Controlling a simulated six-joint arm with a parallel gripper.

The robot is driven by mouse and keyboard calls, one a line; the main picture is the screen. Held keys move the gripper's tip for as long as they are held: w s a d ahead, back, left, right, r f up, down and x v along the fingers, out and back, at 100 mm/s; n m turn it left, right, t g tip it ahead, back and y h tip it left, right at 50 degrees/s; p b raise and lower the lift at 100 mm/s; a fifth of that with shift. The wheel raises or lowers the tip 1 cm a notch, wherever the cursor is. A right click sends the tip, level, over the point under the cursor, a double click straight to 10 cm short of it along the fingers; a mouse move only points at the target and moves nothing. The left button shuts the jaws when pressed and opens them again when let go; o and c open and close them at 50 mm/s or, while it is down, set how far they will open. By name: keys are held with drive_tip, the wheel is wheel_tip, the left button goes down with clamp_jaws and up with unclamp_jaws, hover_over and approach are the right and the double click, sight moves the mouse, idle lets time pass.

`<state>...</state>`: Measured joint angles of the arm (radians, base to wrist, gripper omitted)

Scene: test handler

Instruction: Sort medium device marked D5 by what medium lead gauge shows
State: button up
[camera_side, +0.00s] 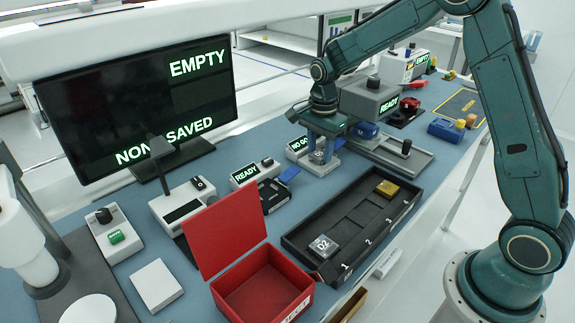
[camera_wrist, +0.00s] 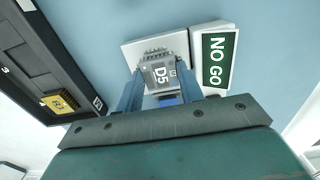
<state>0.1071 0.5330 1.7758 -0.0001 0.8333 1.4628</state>
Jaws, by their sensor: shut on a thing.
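The grey device marked D5 (camera_wrist: 160,74) shows in the wrist view with a row of leads along its far edge. My gripper (camera_wrist: 160,82) is shut on it, one blue finger on each side. It is over the pale block of the lead gauge (camera_wrist: 132,50); I cannot tell whether it touches the block. The gauge display (camera_wrist: 217,60) reads NO GO. D5 is mostly hidden there.
A black tray (camera_side: 313,226) with numbered places holds a grey device marked D2 (camera_side: 323,246) and a yellow device (camera_side: 387,188). An open red box (camera_side: 262,293) stands at front. Stations reading READY (camera_side: 246,174) flank the gauge. The monitor (camera_side: 130,100) reads EMPTY and NONE SAVED.

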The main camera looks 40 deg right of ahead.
sight(319, 154)
drive_tip(key=shift+r, duration=0.2)
drive_tip(key=shift+r, duration=2.3)
